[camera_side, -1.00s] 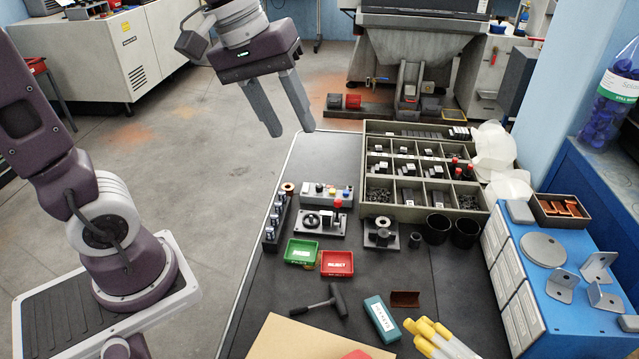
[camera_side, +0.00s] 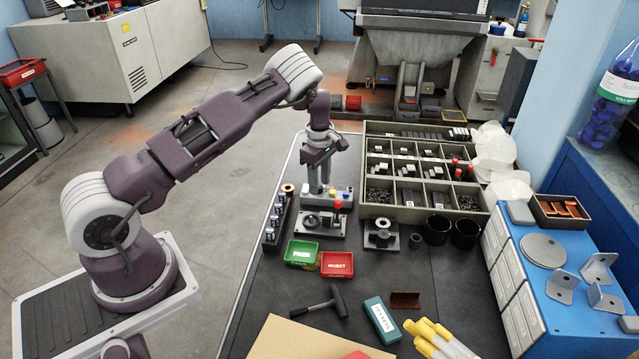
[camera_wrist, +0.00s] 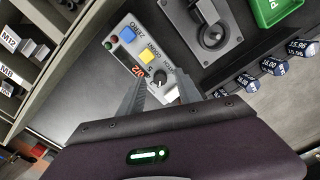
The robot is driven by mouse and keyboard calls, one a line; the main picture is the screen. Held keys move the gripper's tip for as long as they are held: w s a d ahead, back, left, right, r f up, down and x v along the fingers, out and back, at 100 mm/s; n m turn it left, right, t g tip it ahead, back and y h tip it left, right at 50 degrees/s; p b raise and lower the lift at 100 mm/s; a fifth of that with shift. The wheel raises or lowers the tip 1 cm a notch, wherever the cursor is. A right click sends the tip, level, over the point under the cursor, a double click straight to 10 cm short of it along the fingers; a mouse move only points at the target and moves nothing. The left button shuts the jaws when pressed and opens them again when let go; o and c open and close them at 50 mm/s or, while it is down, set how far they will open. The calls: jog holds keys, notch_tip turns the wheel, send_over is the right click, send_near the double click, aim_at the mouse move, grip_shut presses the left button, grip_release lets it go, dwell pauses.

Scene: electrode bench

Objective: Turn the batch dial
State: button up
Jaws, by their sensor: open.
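The small grey control box (camera_side: 340,197) stands on the bench's far left part, with blue, yellow and red buttons at its right end. The batch dial (camera_wrist: 160,90) is a dark knob at the box's near end, partly hidden. My gripper (camera_wrist: 162,88) is open, its fingers pointing down on either side of the dial. In the side view my gripper (camera_side: 317,188) is over the box; contact cannot be told.
A divided parts tray (camera_side: 425,212) stands right of the box. A dial-gauge plate (camera_side: 318,230) lies in front, and a rack of labelled cylinders (camera_side: 272,232) is at left. Green PASS (camera_side: 300,262) and red REJECT (camera_side: 338,272) trays lie nearer.

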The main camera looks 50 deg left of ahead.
jog(key=shift+f, duration=0.45)
jog(key=shift+c, duration=0.2)
grip_shut()
jog(key=m, duration=0.3)
jog(key=shift+r+m, duration=0.1)
jog(key=shift+m, duration=2.2)
